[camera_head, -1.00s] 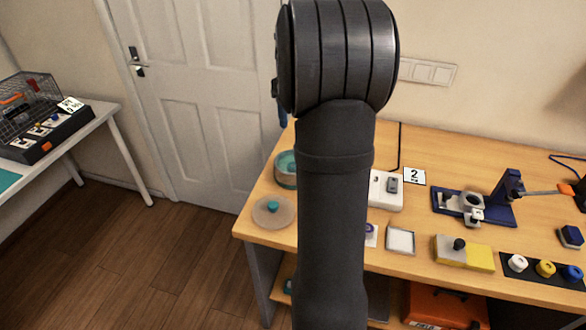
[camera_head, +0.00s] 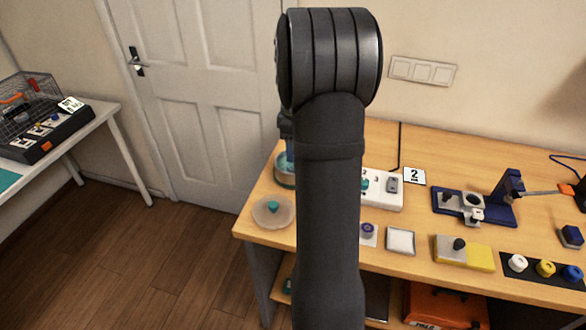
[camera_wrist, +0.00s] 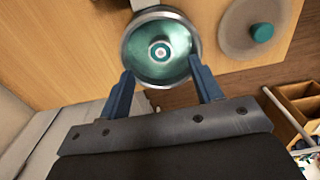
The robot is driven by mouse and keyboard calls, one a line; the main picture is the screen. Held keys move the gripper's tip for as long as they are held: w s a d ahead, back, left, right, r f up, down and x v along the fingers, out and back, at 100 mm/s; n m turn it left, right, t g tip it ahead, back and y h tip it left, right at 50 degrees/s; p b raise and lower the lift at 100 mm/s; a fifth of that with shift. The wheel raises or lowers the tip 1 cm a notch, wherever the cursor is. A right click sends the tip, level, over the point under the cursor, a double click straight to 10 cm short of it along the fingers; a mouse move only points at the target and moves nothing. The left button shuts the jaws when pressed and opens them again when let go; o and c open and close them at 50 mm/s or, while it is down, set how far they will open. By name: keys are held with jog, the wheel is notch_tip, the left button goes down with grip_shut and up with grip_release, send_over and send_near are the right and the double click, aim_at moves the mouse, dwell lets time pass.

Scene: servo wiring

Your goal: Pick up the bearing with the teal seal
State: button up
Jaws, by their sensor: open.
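The bearing with the teal seal (camera_wrist: 161,52) shows in the wrist view as a small ring with a teal band and pale centre. It lies inside a round metal-rimmed bowl (camera_wrist: 133,22) with a teal interior. My gripper (camera_wrist: 160,68) is open, its two blue fingers apart on either side of the bowl's near part, with nothing between them held. How far the fingertips are above the bowl I cannot tell. In the head view the bowl (camera_head: 283,180) stands at the table's left end, partly hidden by my arm; the bearing cannot be made out there.
A round translucent lid (camera_head: 273,212) with a teal knob lies beside the bowl near the table's left edge. To the right are a white device (camera_head: 385,190), a white tray (camera_head: 400,241) and a blue press (camera_head: 480,208). A purple-topped item (camera_head: 368,230) sits close to my arm.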

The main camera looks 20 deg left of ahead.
jog(key=shift+a+f, duration=0.2)
jog(key=shift+f, duration=3.25)
jog(key=c, duration=1.1)
jog(key=shift+r, duration=0.1)
